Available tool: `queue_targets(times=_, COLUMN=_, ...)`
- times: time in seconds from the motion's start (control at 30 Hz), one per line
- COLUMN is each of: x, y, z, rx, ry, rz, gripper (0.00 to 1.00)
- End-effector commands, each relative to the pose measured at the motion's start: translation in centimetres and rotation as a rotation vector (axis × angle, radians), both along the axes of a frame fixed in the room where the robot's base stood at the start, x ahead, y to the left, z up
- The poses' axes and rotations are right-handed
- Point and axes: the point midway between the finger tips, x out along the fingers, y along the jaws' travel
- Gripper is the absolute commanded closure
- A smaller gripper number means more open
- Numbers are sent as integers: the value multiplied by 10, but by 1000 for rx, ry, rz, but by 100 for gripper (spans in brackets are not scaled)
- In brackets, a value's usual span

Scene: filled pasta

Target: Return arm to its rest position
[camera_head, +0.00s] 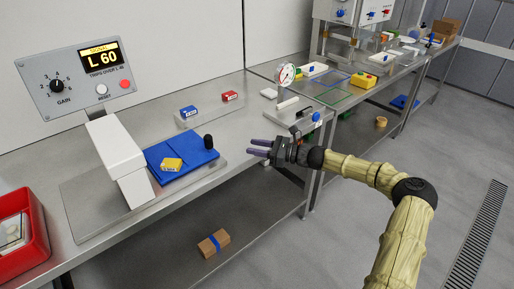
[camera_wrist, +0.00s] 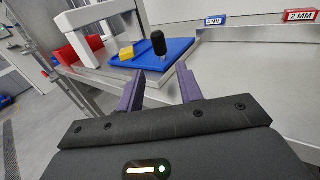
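My gripper (camera_head: 259,147) is held out at the front edge of the steel bench (camera_head: 240,112), in the right half of the head view. Its two purple fingers (camera_wrist: 158,88) are apart in the wrist view, with nothing between them. My tan arm reaches to it from the lower right. Beyond the fingers, a blue plate (camera_head: 158,156) lies on the bench with a yellow block (camera_head: 172,164) and an upright black knob (camera_head: 208,141) on it. The plate also shows in the wrist view (camera_wrist: 175,52), apart from the fingers.
A grey console (camera_head: 78,78) reading L 60 stands behind the plate. A red bin (camera_head: 25,250) is at the far left. Blue (camera_head: 188,112) and red (camera_head: 229,97) labelled blocks sit at the back. A dial gauge (camera_head: 286,74) stands to the right. The floor (camera_head: 440,170) at right is clear.

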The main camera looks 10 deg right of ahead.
Motion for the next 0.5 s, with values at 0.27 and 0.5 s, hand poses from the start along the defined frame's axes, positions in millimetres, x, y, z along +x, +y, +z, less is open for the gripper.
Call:
queue_targets(times=0.27, x=0, y=2, z=0, rx=-5, ry=-2, rz=3, gripper=64)
queue_targets(times=0.5, x=-33, y=48, z=-7, rx=-209, ry=-79, rz=131, gripper=64)
